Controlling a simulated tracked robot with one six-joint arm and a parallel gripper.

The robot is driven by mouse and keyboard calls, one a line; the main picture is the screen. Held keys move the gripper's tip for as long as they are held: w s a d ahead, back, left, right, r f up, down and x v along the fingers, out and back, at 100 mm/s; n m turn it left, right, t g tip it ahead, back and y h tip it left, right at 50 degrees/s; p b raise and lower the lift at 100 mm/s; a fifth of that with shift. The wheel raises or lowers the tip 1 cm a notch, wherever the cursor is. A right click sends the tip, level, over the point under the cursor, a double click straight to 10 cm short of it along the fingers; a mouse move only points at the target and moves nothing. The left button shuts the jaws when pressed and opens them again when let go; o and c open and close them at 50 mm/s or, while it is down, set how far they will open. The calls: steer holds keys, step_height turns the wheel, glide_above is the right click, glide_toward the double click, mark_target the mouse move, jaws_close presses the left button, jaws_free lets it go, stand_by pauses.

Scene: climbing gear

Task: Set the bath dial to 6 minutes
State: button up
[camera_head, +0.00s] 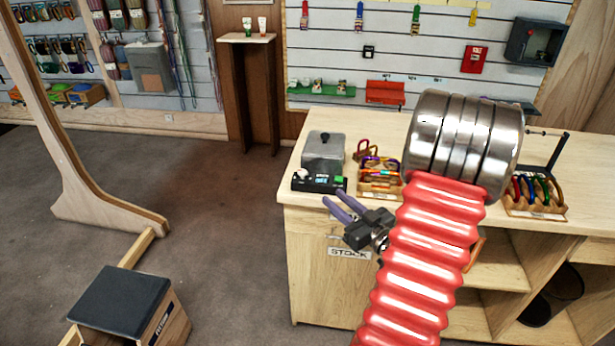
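The bath is a grey metal box with a dark-knobbed lid (323,150) at the front left corner of the wooden counter. A black control panel (320,184) sits at its front. A small whitish knob, which looks like the dial (301,174), is at the panel's left end. A small lit display and a green patch are to its right. The dial's setting is too small to read. My gripper (331,196), with two purple fingers, is just in front of the counter edge, below and right of the dial. The fingers are apart, with nothing visible between them.
My red ribbed arm hides the counter's middle. Wooden racks of coloured carabiners stand right of the bath (380,189) and farther right (536,210). The counter front (330,285) bears a STOCK label. A black-topped box (121,302) stands lower left; carpet between is clear.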

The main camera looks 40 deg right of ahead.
mark_target(305, 174)
steer(key=w, duration=0.4)
steer(key=w+d, duration=0.1)
steer(key=w, duration=0.8)
steer(key=shift+w+d, duration=0.4)
steer(key=c, duration=0.7)
